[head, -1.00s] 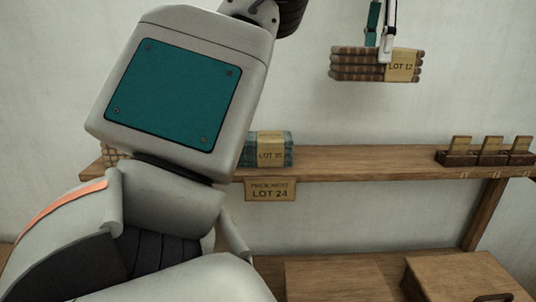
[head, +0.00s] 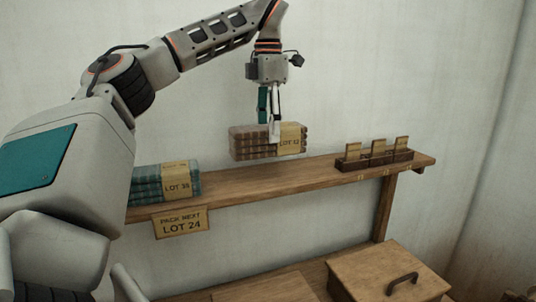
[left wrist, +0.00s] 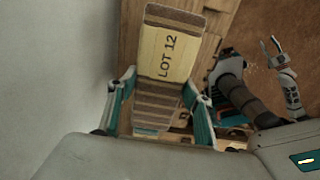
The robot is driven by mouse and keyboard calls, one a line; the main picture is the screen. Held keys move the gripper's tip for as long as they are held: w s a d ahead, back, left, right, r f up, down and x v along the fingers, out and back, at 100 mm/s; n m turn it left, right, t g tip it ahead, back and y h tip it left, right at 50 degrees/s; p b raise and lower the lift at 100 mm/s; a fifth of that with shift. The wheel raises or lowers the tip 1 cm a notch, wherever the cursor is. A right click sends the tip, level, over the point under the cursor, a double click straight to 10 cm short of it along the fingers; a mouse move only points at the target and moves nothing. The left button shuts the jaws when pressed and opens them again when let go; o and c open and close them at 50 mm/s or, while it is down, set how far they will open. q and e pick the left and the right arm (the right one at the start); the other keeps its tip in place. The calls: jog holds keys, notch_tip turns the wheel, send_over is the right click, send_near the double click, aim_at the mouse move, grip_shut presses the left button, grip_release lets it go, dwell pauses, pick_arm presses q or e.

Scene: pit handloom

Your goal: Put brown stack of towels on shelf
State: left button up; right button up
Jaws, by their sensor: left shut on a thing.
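The brown striped towel stack (head: 250,143) has a tan band marked LOT 12. My left gripper (head: 269,132) points down and is shut on it, with one finger across its front. In the left wrist view the stack (left wrist: 160,88) sits between the two teal-sided fingers. My right gripper (left wrist: 269,46) shows small in the left wrist view, empty, its fingers apart.
A teal stack (head: 150,182) marked LOT 35 stands left on the shelf, partly behind my arm. A sign (head: 181,223) reading PACK NEXT LOT 24 hangs below. A card holder (head: 375,160) stands right. A lidded wooden box (head: 385,270) is below.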

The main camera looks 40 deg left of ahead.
aim_at(268, 153)
pick_arm(q)
notch_tip(268, 153, down, 3)
jog(key=shift+f, duration=2.05)
jog(key=shift+r, duration=0.1)
jog(key=o, duration=1.2)
